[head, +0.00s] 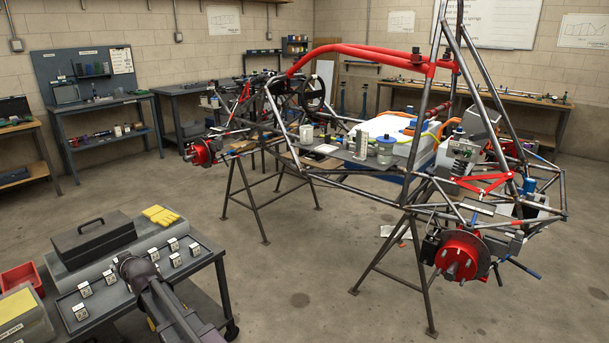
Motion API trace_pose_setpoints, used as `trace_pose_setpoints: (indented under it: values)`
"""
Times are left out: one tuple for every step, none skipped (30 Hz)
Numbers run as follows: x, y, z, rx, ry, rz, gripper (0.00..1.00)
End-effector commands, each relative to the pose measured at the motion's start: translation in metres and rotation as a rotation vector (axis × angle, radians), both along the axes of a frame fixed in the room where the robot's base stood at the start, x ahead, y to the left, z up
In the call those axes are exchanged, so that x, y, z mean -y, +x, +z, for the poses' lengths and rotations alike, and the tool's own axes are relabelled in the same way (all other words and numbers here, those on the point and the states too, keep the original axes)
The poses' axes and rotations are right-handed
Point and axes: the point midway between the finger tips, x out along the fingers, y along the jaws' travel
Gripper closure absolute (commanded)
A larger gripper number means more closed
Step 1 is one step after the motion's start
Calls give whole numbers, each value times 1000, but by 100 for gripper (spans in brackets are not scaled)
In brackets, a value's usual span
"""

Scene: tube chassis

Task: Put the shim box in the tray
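My arm rises from the bottom edge over the cart at lower left. My gripper (128,264) is at its far end, above the grey mat or shallow tray (105,291) on the cart. Its fingers are too small and dark to tell whether they are open or shut, or hold anything. Several small pale blocks with dark marks, such as one block (85,289), stand around my gripper on that grey surface. A red open tray (20,277) sits at the left edge, partly cut off. I cannot tell which thing is the shim box; no label is readable.
A dark toolbox (93,239) and yellow gloves (161,215) lie behind my gripper on the cart. A grey case with a yellow top (20,316) is at lower left. The tube chassis (345,180) stands on trestles to the right. Floor between is clear.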

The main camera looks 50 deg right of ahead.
Motion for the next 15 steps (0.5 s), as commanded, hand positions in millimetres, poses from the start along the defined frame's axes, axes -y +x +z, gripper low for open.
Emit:
trace_pose_setpoints:
  values:
    - [0, 0, 17, 0, 0, 0, 95]
    - [0, 0, 22, 0, 0, 0, 95]
    - [0, 0, 29, 0, 0, 0, 95]
    - [0, 0, 33, 0, 0, 0, 95]
    - [0, 0, 38, 0, 0, 0, 95]
    - [0, 0, 45, 0, 0, 0, 95]
    - [0, 0, 50, 0, 0, 0, 95]
    - [0, 0, 54, 0, 0, 0, 95]
    - [0, 0, 61, 0, 0, 0, 95]
    - [0, 0, 66, 0, 0, 0, 95]
    - [0, 0, 71, 0, 0, 0, 95]
    - [0, 0, 77, 0, 0, 0, 95]
    - [0, 0, 82, 0, 0, 0, 95]
    - [0, 0, 87, 0, 0, 0, 95]
    - [0, 0, 93, 0, 0, 0, 95]
